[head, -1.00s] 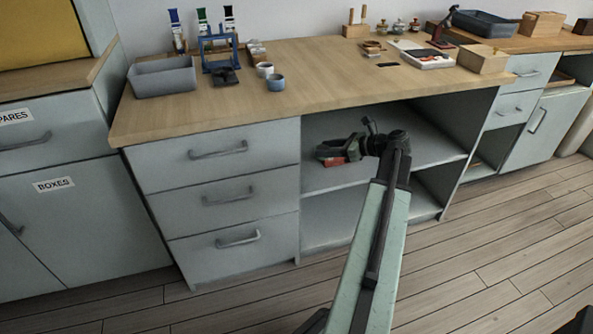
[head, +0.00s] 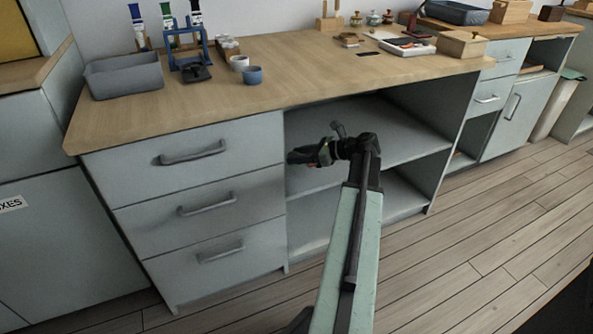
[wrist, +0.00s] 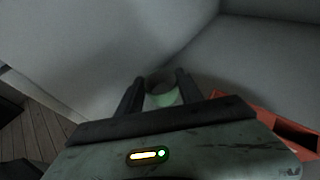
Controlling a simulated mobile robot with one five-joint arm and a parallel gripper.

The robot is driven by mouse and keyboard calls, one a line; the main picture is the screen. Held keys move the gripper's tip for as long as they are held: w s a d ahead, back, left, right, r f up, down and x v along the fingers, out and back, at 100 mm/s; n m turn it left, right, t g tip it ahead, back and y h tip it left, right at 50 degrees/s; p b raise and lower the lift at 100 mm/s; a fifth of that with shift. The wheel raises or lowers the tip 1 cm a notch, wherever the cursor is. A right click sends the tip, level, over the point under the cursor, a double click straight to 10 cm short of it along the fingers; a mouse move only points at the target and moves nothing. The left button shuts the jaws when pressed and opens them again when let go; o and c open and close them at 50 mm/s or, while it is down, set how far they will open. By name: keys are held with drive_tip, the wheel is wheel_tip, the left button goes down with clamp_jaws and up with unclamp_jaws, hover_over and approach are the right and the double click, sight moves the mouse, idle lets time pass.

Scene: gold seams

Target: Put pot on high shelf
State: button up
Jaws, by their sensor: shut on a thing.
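In the wrist view a small round pot (wrist: 161,99), grey at the rim and pale green on its side, sits between the two dark fingers of my gripper (wrist: 158,82). The fingers are shut on it. In the head view my gripper (head: 303,156) reaches into the upper compartment of the open cabinet, above the upper shelf board (head: 408,146) and near its left wall. The pot cannot be made out in the head view. Whether it touches the board is not clear.
An orange-red object (wrist: 250,112) lies right of my gripper in the wrist view. The upper board is clear to the right. A drawer unit (head: 190,205) stands left of the opening. The worktop (head: 290,75) above holds a grey bin (head: 125,77) and cups (head: 252,76).

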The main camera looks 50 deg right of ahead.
wheel_tip(320, 180, down, 4)
drive_tip(key=b, duration=0.3)
drive_tip(key=shift+b, duration=0.3)
drive_tip(key=shift+r, duration=0.25)
drive_tip(key=shift+f, duration=0.2)
drive_tip(key=o, duration=1.3)
drive_tip(key=shift+r, duration=0.1)
drive_tip(key=shift+r+p, duration=0.3)
drive_tip(key=shift+p, duration=0.15)
drive_tip(key=p+v, duration=0.4)
drive_tip(key=v, duration=0.6)
drive_tip(key=shift+s+d+r, duration=0.15)
drive_tip(key=shift+s+d, duration=0.1)
drive_tip(key=shift+s, duration=0.05)
drive_tip(key=shift+s+d, duration=0.15)
drive_tip(key=shift+s, duration=0.4)
